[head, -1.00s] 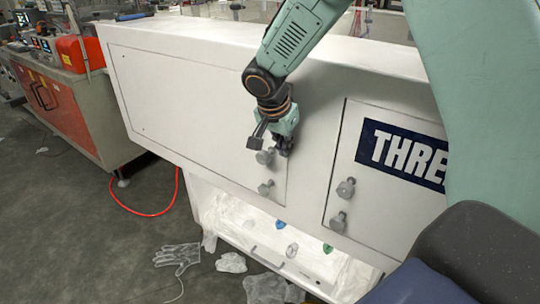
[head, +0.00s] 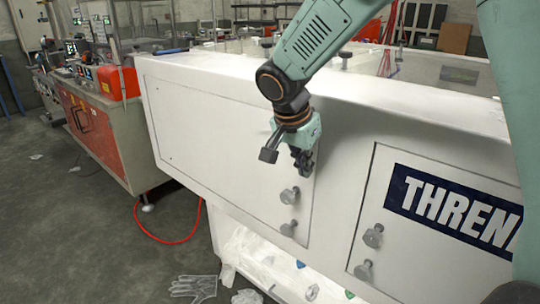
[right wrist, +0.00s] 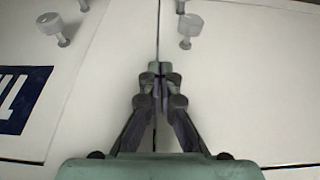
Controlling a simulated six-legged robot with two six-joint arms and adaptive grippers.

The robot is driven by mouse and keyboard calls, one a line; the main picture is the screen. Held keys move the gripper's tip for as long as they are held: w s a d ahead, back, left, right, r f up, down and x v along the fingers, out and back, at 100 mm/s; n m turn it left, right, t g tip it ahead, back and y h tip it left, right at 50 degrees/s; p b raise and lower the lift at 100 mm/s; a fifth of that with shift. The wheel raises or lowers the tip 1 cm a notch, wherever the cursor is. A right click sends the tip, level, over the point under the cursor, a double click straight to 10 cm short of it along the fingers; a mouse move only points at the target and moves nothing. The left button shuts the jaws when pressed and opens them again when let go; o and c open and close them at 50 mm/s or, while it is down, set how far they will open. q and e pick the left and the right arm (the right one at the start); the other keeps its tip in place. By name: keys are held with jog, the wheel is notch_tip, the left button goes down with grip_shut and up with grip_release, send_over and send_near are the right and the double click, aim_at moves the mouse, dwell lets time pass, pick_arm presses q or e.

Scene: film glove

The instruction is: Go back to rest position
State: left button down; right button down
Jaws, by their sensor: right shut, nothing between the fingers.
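My right gripper (head: 303,160) is shut and empty in front of the white machine's left door (head: 215,125), a little above that door's two grey knobs. In the right wrist view its fingertips (right wrist: 158,72) meet over the seam between white panels, with grey knobs (right wrist: 190,26) beyond them. I cannot tell if the fingers touch the panel. My right arm comes down from the top of the head view. My left gripper is not in view.
The white machine (head: 340,110) fills the middle and right, with a dark sign (head: 450,208) on its right door. Clear film and a glove (head: 193,288) lie low in front. A red-sided bench (head: 95,130) stands left. Grey floor (head: 70,230) is open at left, crossed by a red hose (head: 165,240).

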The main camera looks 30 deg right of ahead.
jog(key=w+a+f+n+t+y, duration=0.3)
jog(key=w+a+f+n+t, duration=0.1)
jog(key=a+n, duration=0.3)
jog(key=s+a+f+n+y, duration=0.1)
jog(key=s+a+f+n, duration=0.15)
jog(key=f, duration=0.25)
jog(key=s+a+f+n+y, duration=0.1)
jog(key=s+f+n, duration=0.15)
jog(key=f, duration=0.35)
jog(key=s+f+g, duration=0.2)
jog(key=s+f, duration=0.4)
jog(key=s, duration=0.4)
jog(key=s+f+g, duration=0.1)
jog(key=s+f, duration=0.5)
jog(key=s, duration=0.5)
jog(key=s+f+g+h, duration=0.1)
jog(key=s+f+g, duration=0.1)
jog(key=s+f, duration=0.4)
jog(key=s, duration=0.4)
jog(key=shift+s+d+f+n+g, duration=0.2)
jog(key=shift+d+n+g, duration=0.1)
jog(key=shift+n, duration=0.1)
jog(key=shift+a, duration=0.1)
